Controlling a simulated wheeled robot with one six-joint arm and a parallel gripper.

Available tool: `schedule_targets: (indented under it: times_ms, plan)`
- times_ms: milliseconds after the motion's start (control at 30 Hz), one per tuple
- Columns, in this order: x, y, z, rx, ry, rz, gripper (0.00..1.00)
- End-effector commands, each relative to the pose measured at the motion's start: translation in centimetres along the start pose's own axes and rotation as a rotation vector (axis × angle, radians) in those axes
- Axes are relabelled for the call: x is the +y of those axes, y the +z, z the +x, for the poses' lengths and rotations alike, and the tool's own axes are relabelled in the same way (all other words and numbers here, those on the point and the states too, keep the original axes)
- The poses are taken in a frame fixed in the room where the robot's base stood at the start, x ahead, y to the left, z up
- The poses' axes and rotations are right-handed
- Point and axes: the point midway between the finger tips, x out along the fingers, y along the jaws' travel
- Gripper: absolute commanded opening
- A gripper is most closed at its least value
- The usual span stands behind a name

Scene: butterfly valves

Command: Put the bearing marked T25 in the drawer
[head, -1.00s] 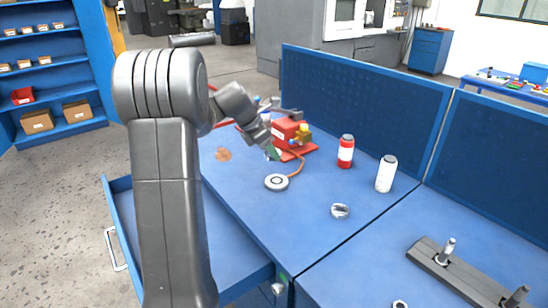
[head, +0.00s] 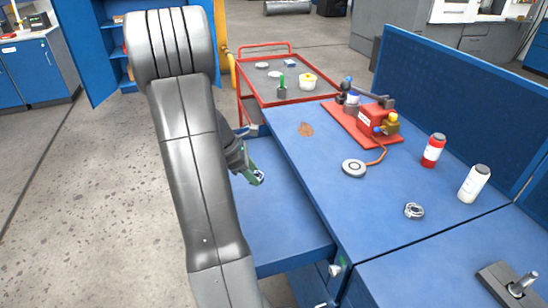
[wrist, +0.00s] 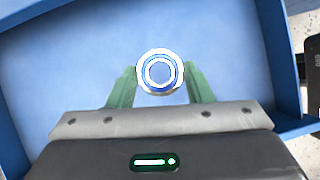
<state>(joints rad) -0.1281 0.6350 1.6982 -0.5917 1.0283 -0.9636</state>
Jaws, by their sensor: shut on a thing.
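My gripper (wrist: 160,84) is shut on a round metal bearing (wrist: 179,72) with a blue ring, held between the green fingertips. No T25 mark can be read on it. The open blue drawer (head: 285,232) is pulled out at the left of the workbench. In the head view my gripper (head: 254,176) is over this drawer. In the wrist view the drawer floor (wrist: 60,65) lies behind the bearing, apparently below it, with drawer walls at the top and right. My arm hides part of the drawer in the head view.
The blue bench (head: 330,190) holds a red pump-like device (head: 370,122), a grey disc (head: 354,168), a loose metal ring (head: 413,211), a red bottle (head: 433,150) and a white bottle (head: 474,184). A red cart (head: 262,88) stands behind. The visible drawer floor is clear.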

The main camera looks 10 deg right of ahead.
Motion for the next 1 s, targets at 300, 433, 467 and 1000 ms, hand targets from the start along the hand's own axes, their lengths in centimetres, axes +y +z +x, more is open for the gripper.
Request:
schedule_targets:
  times_ms: [300,433,467,1000]
  plan:
    - [-0.9,-1.8,0.0,-0.007,0.002,0.0,0.16]
    - [-0.9,-2.2,0.8,-0.007,0.002,0.0,0.16]
    - [-0.9,-2.3,1.0,-0.007,0.001,0.0,0.16]
    - [-0.9,-5.4,6.6,-0.006,0.001,0.0,0.16]
